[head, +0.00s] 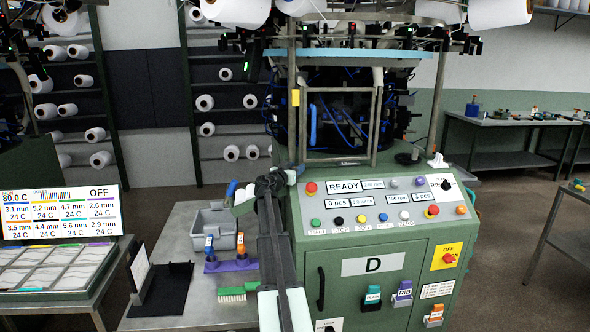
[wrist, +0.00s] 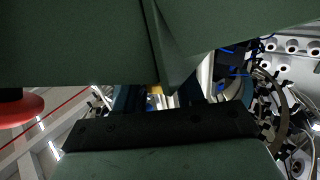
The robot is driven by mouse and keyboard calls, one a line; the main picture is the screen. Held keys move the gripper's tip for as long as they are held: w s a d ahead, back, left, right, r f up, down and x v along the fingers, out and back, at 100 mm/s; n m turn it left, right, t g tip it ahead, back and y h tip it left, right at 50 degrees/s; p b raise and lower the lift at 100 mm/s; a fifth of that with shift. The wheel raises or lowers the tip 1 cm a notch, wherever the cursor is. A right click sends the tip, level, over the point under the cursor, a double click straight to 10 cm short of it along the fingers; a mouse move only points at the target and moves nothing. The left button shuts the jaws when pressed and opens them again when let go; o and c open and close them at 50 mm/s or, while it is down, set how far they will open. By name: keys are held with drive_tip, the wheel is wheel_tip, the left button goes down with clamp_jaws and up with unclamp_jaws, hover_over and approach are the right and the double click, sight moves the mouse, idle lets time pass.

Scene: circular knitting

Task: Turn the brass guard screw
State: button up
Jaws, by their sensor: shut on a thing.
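My gripper (wrist: 158,97) shows in the wrist view as two dark fingers above a black palm bar. It is shut on a small brass-coloured piece between the fingers, which I take to be the brass guard screw (wrist: 155,89). Only a sliver of the piece shows, so its turn angle cannot be read. A green machine panel (wrist: 70,45) hides what lies above the fingers. In the head view my arm reaches up to the left edge of the green knitting machine (head: 390,265), beside the barred guard frame (head: 377,120). The screw cannot be made out there.
A red button (wrist: 18,108) stands near the fingers on the left in the wrist view. The machine's control panel (head: 350,215) lies right of my arm in the head view. A side table (head: 185,245) on the left holds a grey bin (head: 215,228) and a green brush (head: 235,291).

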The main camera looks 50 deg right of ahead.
drive_tip(key=shift+d+m+g, duration=0.1)
drive_tip(key=shift+m+g, duration=1.1)
drive_tip(key=shift+g, duration=0.7)
drive_tip(key=o, duration=0.9)
drive_tip(key=a, duration=0.9)
drive_tip(key=w+a, duration=0.1)
drive_tip(key=a, duration=0.4)
drive_tip(key=shift+o, duration=0.2)
